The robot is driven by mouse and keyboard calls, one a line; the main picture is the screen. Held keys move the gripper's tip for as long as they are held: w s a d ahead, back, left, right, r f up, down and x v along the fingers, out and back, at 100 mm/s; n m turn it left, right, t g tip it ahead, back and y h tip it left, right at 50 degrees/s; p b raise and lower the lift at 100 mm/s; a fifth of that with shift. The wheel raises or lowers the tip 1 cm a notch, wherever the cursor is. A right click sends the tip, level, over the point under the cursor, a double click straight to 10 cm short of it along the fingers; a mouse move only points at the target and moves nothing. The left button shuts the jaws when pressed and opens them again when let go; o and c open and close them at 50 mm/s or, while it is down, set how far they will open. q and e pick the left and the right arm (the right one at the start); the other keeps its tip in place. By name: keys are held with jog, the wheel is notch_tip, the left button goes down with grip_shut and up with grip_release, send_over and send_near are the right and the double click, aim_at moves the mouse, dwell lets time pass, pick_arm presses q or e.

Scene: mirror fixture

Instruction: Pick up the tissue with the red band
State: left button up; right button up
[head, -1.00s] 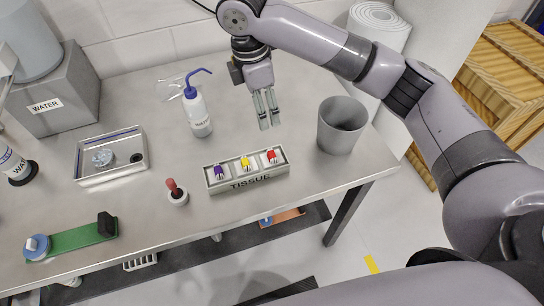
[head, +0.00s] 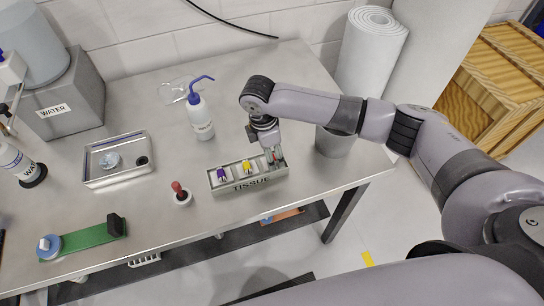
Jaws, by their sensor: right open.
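The tissue box (head: 238,188) is a grey tray labelled TISSUE near the table's front edge. In it stand a tissue with a purple band (head: 222,173) at the left and one with a yellow band (head: 248,167) in the middle. My right gripper (head: 275,162) is over the right end of the box, pointing down with its fingers open. The tissue with the red band is at that end, mostly hidden by the fingers; I cannot tell if they touch it. My left gripper is not in view.
A blue-capped wash bottle (head: 201,117) stands behind the box. A grey bin (head: 333,146) is close on the right, partly behind my right arm. A red-topped stopper (head: 181,194) stands left of the box. A metal tray (head: 118,178) is farther left.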

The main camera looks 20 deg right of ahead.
jog(key=shift+d+f, duration=0.1)
jog(key=shift+f, duration=0.85)
jog(key=c, duration=0.8)
